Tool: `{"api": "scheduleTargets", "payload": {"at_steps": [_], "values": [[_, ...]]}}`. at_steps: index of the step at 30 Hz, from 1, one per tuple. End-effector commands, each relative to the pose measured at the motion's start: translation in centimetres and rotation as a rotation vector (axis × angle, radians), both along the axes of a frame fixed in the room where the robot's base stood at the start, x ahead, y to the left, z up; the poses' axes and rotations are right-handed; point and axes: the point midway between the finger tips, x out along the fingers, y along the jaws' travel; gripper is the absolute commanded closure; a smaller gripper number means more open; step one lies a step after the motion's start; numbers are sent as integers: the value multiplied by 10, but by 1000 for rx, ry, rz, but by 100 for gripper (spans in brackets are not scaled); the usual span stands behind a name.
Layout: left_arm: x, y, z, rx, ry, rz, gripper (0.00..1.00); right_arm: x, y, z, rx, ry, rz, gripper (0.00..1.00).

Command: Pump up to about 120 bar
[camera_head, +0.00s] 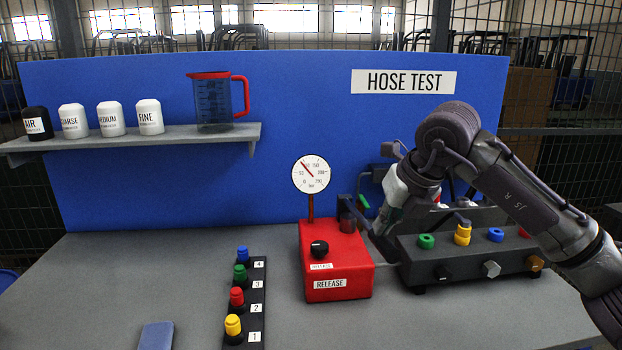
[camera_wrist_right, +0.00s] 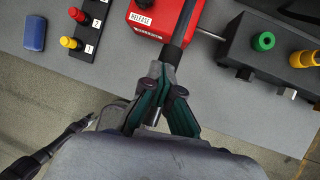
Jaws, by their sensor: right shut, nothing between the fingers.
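The red pump box (camera_head: 335,265) with a black knob (camera_head: 319,248) and RELEASE labels stands mid-table. Its round white gauge (camera_head: 311,174) is on a red post; the red needle points to the upper left, at roughly 100, too small to read exactly. A dark pump lever (camera_wrist_right: 176,45) runs from the box toward my right gripper (camera_wrist_right: 164,70) in the right wrist view. That gripper is shut and empty, its tips at or very near the lever's end; I cannot tell whether they touch. In the head view my arm partly hides it. My left gripper is not seen.
A dark block (camera_head: 465,263) with coloured fittings stands right of the pump. A strip (camera_head: 258,280) with several coloured, numbered plugs lies left. A blue pad (camera_head: 156,335) is at the front. A shelf (camera_head: 185,136) holds a jug (camera_head: 212,105).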

Motion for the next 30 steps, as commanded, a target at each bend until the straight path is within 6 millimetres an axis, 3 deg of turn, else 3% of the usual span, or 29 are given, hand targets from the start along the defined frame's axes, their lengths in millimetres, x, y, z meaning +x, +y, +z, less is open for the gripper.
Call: {"api": "scheduleTargets", "payload": {"at_steps": [30], "values": [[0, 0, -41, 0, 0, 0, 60, 0, 0, -57, -2, 5, 0, 100]]}}
